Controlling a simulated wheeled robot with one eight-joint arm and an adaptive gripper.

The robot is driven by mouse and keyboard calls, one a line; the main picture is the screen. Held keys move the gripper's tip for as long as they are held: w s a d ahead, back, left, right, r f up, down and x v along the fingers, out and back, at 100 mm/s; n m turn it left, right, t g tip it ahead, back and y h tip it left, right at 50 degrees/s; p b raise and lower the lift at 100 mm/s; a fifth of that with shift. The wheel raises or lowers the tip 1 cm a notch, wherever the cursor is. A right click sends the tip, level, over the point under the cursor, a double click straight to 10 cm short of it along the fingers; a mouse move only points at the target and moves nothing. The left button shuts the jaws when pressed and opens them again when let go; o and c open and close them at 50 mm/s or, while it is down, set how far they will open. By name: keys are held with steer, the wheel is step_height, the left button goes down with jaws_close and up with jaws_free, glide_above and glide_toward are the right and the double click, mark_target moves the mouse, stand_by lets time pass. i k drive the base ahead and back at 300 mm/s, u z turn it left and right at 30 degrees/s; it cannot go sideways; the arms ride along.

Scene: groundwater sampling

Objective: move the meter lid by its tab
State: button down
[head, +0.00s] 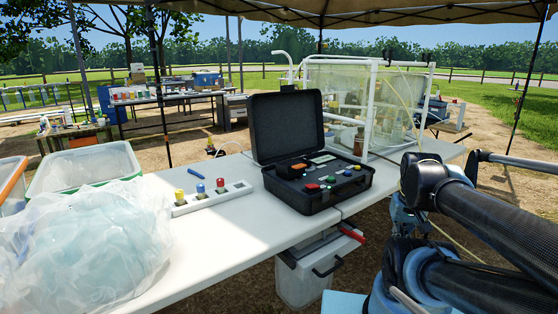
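The meter is a black case (318,197) standing on the white table, right of the middle in the head view. Its black lid (287,125) is raised, roughly upright at the case's back left, with its foam-lined inside facing me. I cannot make out the tab on the lid. The case's panel shows a small display (323,158), an orange-topped block and several coloured caps or connectors. My arm fills the right side of the view, right of the case and apart from it. My gripper's fingertips do not show.
A rack with yellow, blue and red caps (213,199) lies left of the case. A clear plastic bag (92,245) and a bin (85,168) fill the left. A white-framed clear enclosure (372,108) stands close behind. The table front (215,250) is clear.

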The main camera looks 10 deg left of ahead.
mark_target(291, 169)
steer(key=u, duration=0.8)
steer(key=k, duration=0.95)
steer(key=z, duration=0.85)
steer(key=i, duration=0.5)
